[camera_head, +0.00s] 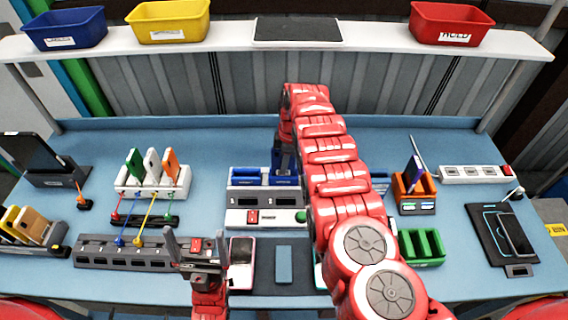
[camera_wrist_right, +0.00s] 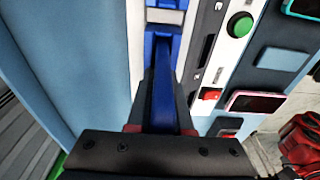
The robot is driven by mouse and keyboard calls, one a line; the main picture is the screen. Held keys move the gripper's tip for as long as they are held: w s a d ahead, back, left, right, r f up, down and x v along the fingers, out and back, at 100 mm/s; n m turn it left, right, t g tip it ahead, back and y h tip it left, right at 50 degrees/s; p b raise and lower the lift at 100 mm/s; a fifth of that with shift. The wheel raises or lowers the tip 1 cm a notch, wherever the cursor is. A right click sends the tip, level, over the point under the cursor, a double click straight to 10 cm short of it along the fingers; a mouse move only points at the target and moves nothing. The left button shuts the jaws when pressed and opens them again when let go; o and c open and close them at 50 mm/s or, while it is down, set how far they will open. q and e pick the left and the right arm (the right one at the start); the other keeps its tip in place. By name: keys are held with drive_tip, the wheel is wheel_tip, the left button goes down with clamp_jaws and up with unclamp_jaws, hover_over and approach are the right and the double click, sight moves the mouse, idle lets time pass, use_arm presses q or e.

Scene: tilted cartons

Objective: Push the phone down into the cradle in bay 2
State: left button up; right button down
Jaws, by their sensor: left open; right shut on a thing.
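The two-bay station (camera_head: 264,214) stands at the middle of the bench, with blue cradles behind a white front panel marked 1 and 2. My right gripper (camera_head: 285,160) is at the bay on the right, bay 2, largely hidden by its own arm in the head view. In the right wrist view, my right gripper (camera_wrist_right: 160,130) is shut on a narrow blue thing (camera_wrist_right: 162,85), seen edge-on, that looks like the phone. It lines up with the blue bay; how deep it sits cannot be told. My left gripper (camera_head: 196,242) is open and empty, near the bench's front edge.
A pink-edged phone (camera_head: 241,268) and a blue-grey pad (camera_head: 284,264) lie in front of the station. A white rack (camera_head: 153,190) with upright cards and a grey strip (camera_head: 125,252) are at left. An orange holder (camera_head: 414,190) and green tray (camera_head: 421,247) are at right.

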drive_tip(key=shift+f+b, duration=0.3)
drive_tip(key=shift+f, duration=0.25)
idle(0.8)
drive_tip(key=shift+c, duration=1.7)
unclamp_jaws()
drive_tip(key=shift+r, duration=0.15)
wheel_tip(320, 180, up, 7)
drive_tip(key=p, duration=0.5)
drive_tip(key=shift+p, duration=0.35)
